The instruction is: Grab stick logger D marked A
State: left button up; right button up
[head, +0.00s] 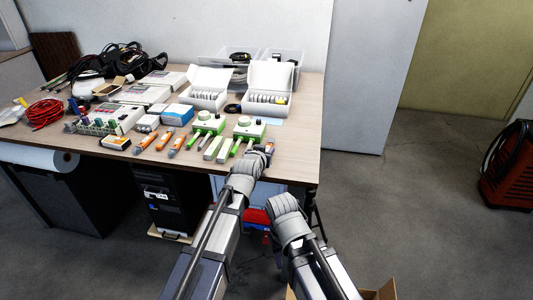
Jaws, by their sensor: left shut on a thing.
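My left gripper (262,153) is at the front edge of the table, right of the row of stick loggers. It is shut on a small stick logger (269,147), mostly hidden by the gripper, with a bit of orange showing. Orange-and-grey stick loggers (162,141) lie left of it, and green-and-grey ones (213,147) lie just beside it. Their letter marks are too small to read. My right arm's wrist shows low in the middle, in front of the table; its gripper is hidden behind it.
The wooden table (305,135) holds green-and-white devices (249,128), open white cases (268,82), a blue-and-white box (177,114), black cables (105,62) and a red cable (44,112). A dark computer (160,197) stands below. A red machine (508,170) is far right. The floor between is clear.

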pick_arm(q)
grip_shut()
jog(key=shift+r, duration=0.1)
notch_tip(320, 180, up, 10)
jog(key=p, duration=1)
